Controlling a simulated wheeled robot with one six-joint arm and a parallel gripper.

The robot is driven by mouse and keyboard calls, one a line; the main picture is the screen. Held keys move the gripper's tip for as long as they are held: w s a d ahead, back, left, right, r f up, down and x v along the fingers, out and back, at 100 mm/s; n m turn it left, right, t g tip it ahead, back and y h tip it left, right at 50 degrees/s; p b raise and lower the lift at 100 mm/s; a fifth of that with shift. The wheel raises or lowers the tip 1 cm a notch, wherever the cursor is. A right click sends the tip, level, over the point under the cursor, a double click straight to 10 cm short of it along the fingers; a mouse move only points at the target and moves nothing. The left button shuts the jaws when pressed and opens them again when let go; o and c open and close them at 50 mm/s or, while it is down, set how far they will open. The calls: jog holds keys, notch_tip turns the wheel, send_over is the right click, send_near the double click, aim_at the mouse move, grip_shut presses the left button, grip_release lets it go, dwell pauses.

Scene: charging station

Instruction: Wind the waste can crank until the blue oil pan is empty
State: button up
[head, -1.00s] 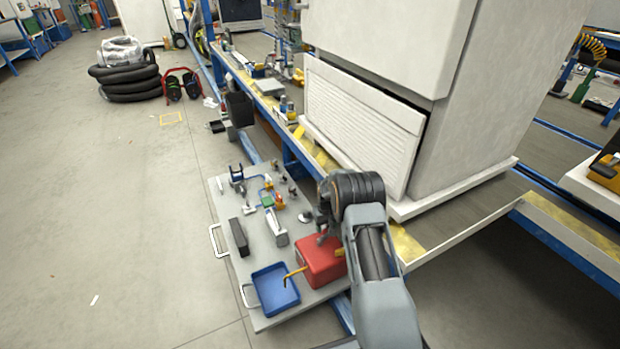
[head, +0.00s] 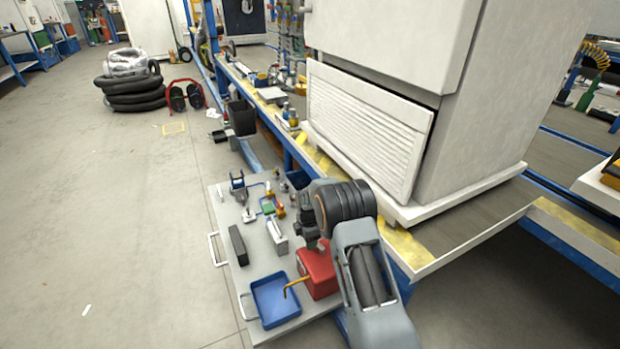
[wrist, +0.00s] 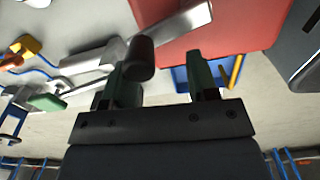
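The red waste can (head: 317,279) stands on the grey board, partly hidden by my arm. In the wrist view the can (wrist: 225,25) fills the top. Its crank has a pale metal arm (wrist: 180,25) and a dark knob (wrist: 140,58). The blue oil pan (head: 275,300) lies left of the can; a strip of it (wrist: 183,78) shows in the wrist view. Its contents cannot be made out. My gripper (wrist: 160,78) is open, its two green fingers apart. The knob appears by the left finger; whether they touch cannot be told. In the head view my gripper (head: 312,238) is just above the can.
A yellow spout (head: 297,283) reaches from the can over the pan. Several small fittings and a black block (head: 238,245) lie on the grey board (head: 235,283). The large white cabinet (head: 370,125) stands close behind my arm.

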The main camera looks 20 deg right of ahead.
jog(key=n, duration=0.1)
jog(key=s+n+b, duration=0.1)
jog(key=n, duration=0.1)
jog(key=shift+s+a+f+b, duration=0.2)
jog(key=shift+a+f+b, duration=0.05)
jog(key=shift+a+b, duration=0.15)
jog(key=s+r+m+p, duration=0.2)
jog(key=r+p, duration=0.6)
jog(key=r, duration=0.8)
jog(key=s+r+m+t+p, duration=0.1)
jog(key=r+p, duration=0.7)
jog(key=r, duration=0.8)
jog(key=shift+s+r+m+p, duration=0.4)
jog(key=shift+s+m, duration=0.05)
jog(key=shift+m, duration=0.05)
jog(key=shift+d, duration=0.1)
